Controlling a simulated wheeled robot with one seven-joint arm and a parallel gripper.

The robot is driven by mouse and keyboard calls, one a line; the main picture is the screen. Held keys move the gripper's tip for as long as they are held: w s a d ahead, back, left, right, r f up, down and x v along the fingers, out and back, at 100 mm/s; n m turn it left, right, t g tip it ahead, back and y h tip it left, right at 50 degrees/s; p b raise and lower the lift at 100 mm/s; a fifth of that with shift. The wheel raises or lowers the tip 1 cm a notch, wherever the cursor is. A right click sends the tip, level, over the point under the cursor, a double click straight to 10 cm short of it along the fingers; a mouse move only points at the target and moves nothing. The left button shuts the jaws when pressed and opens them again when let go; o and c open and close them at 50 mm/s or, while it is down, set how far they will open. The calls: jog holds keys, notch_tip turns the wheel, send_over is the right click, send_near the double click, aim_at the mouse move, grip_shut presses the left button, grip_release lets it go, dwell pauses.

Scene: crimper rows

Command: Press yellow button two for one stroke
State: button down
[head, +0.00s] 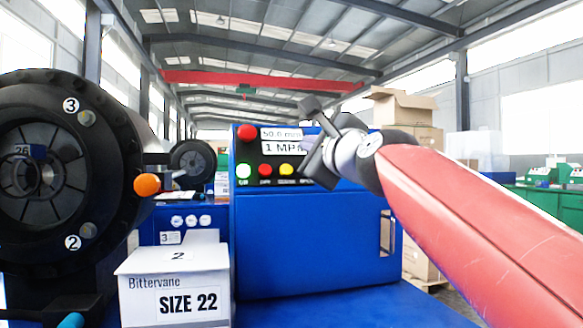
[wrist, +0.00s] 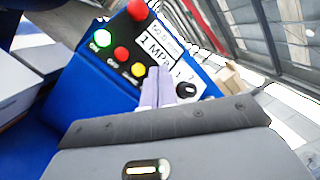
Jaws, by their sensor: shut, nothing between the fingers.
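The yellow button (head: 286,169) is the right one of a row of three on the black panel of the blue cabinet (head: 315,240). Left of it are a red button (head: 265,170) and a lit green button (head: 243,170). The yellow button also shows in the wrist view (wrist: 137,69), just left of my fingertips. My gripper (wrist: 159,72) is shut and empty, its fingers pointing at the panel over the area right of the yellow button. In the head view my gripper (head: 310,160) covers the panel's right part. I cannot tell its gap to the panel.
A red mushroom button (head: 247,132) and displays reading 50.0 mm and 1 MPa sit above the row. A black knob (wrist: 187,90) is right of my fingers. A white box (head: 175,284) labelled 2 and SIZE 22 and a crimper head (head: 45,110) stand at left.

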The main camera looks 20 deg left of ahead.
aim_at(286, 170)
jog(key=shift+w+a+r+m+y, duration=0.15)
jog(key=shift+a+r+m+y, duration=0.2)
jog(key=shift+a+r, duration=0.45)
jog(key=w+a+f+b, duration=0.2)
jog(key=w+a+f, duration=0.1)
jog(key=w, duration=0.3)
jog(key=shift+a+f, duration=0.3)
jog(key=shift+f, duration=0.55)
jog(key=shift+w, duration=0.2)
dwell(1.0)
jog(key=shift+w+a+f, duration=0.15)
jog(key=shift+w+f, duration=0.05)
